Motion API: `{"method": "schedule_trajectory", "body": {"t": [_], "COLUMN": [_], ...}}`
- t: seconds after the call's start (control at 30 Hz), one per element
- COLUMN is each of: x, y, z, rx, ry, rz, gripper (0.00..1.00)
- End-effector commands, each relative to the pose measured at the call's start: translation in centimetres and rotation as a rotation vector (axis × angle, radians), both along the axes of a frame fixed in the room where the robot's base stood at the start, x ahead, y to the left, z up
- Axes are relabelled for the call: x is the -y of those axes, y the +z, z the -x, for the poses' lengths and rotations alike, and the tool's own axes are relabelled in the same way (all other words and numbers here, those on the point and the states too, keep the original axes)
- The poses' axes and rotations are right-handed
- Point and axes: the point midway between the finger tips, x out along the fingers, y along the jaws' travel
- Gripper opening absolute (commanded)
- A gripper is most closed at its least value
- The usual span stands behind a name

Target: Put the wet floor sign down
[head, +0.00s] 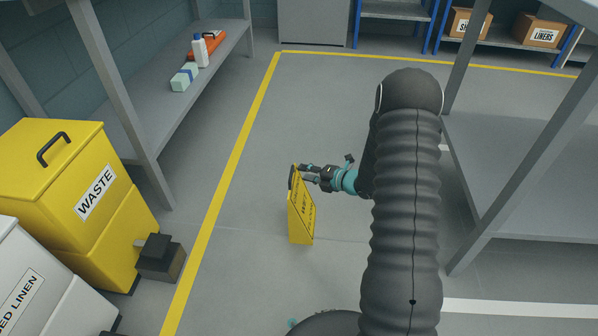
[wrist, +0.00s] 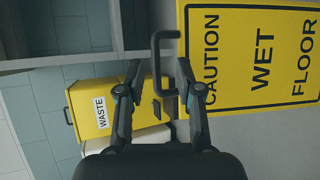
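The yellow wet floor sign (head: 301,210) is upright in the middle of the head view, in the open floor right of the yellow line. Its lower edge appears at floor level, but contact is not clear. In the wrist view the sign (wrist: 255,60) appears sideways, with its dark loop handle (wrist: 155,65) toward the left. My gripper (head: 306,175) is at the top of the sign. In the wrist view my gripper (wrist: 159,78) has its fingers spread, with the handle between them and a gap at the left finger.
A yellow waste bin (head: 52,205) and a white linen bin (head: 40,285) stand at the left, with a dark pedal box (head: 160,260) beside them. A grey table (head: 530,180) is at the right. Floor around the sign is clear.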

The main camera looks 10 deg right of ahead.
Motion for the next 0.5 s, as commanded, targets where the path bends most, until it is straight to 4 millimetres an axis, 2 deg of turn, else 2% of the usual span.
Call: {"method": "schedule_trajectory", "body": {"t": [0.2, 0.5], "x": [2.8, 4.6], "y": [1.6, 2.7], "z": [3.0, 5.1], "rx": [0.000, -0.001], "ry": [-0.003, -0.002], "rz": [-0.001, 0.000], "gripper": [0.36, 0.36]}}
